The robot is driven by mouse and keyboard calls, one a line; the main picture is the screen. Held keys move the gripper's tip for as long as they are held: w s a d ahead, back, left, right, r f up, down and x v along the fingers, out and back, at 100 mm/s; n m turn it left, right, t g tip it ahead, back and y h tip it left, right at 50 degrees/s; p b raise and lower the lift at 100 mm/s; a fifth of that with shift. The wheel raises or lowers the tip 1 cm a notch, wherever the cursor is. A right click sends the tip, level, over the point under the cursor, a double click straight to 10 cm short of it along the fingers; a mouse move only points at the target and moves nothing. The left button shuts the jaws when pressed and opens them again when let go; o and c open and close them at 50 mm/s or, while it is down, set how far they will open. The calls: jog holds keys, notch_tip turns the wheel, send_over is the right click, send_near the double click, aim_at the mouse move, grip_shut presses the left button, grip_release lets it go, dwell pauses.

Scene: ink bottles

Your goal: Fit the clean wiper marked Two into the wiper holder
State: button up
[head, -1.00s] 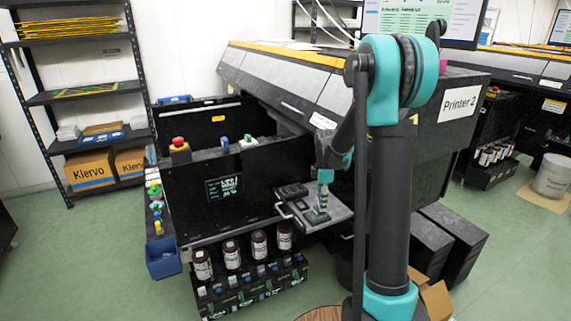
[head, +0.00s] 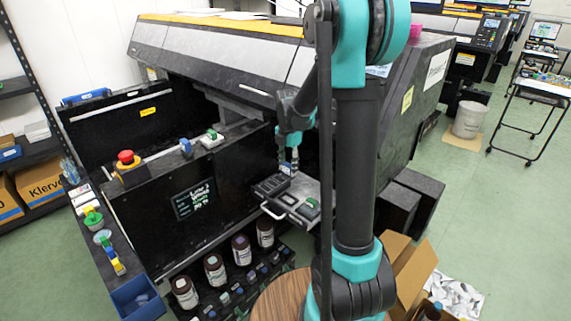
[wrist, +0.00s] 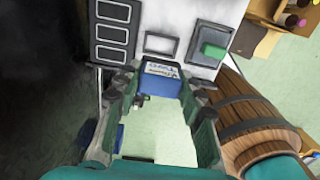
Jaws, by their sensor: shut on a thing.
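My gripper (wrist: 150,90) is shut on a small wiper (wrist: 161,82) with a blue and white label; its print is too small to read. In the head view my gripper (head: 289,168) points down over the back part of the pulled-out tray (head: 272,209) on the printer front. In the wrist view the tray (wrist: 188,14) has a column of dark rectangular slots (wrist: 112,33), a dark-framed rectangle (wrist: 160,44), and a dark square with a green block (wrist: 213,50). The wiper is beside the tray edge in that view; contact cannot be told. Which recess is the wiper holder is unclear.
Several ink bottles (head: 241,250) stand below the tray at left. A round wooden barrel (wrist: 245,110) is close to the right of my gripper. The printer body (head: 240,50) rises behind the tray. An open cardboard box (head: 412,262) is at the right.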

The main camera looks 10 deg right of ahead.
aim_at(289, 173)
jog(key=shift+f, duration=4.55)
jog(key=shift+f, duration=0.35)
jog(key=shift+d+f, duration=0.1)
jog(key=shift+f, duration=0.2)
jog(key=shift+f, duration=0.6)
jog(key=o, duration=1.2)
jog(key=shift+r, duration=4.05)
